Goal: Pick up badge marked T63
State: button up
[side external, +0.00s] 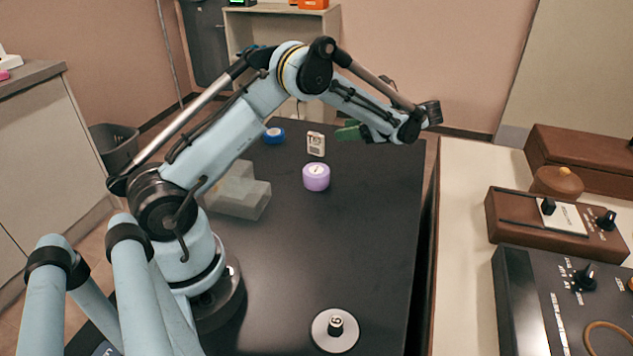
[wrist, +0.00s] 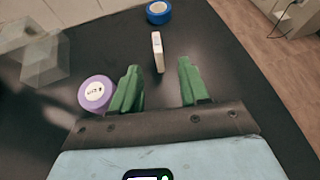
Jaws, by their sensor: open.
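The badge (side external: 316,144) is a small white upright block with dark lettering, too small to read surely. It stands on the dark table near its far end. In the wrist view the badge (wrist: 157,52) shows narrow, nearly edge-on, ahead of the gap between my fingers. My gripper (side external: 349,131) has green fingers and is just right of the badge in the side view, apart from it. In the wrist view my gripper (wrist: 159,70) is open, with nothing between the fingers.
A purple roll (side external: 316,178) stands close in front of the badge, left of my fingers in the wrist view (wrist: 96,93). A blue roll (side external: 273,135) lies behind left. A translucent stepped block (side external: 240,192) sits left. A round knob plate (side external: 335,330) lies near the front.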

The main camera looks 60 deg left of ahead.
aim_at(308, 140)
jog(key=shift+s+a+f+g, duration=0.1)
jog(key=shift+f+g, duration=0.15)
jog(key=shift+f, duration=0.1)
jog(key=shift+s+a+f+g, duration=0.1)
jog(key=shift+f+g, duration=0.15)
jog(key=shift+f, duration=0.1)
jog(key=shift+a+f, duration=0.15)
jog(key=x, duration=1.1)
jog(key=shift+s+a, duration=0.2)
jog(key=shift+a, duration=0.15)
jog(key=shift+c, duration=0.2)
grip_shut()
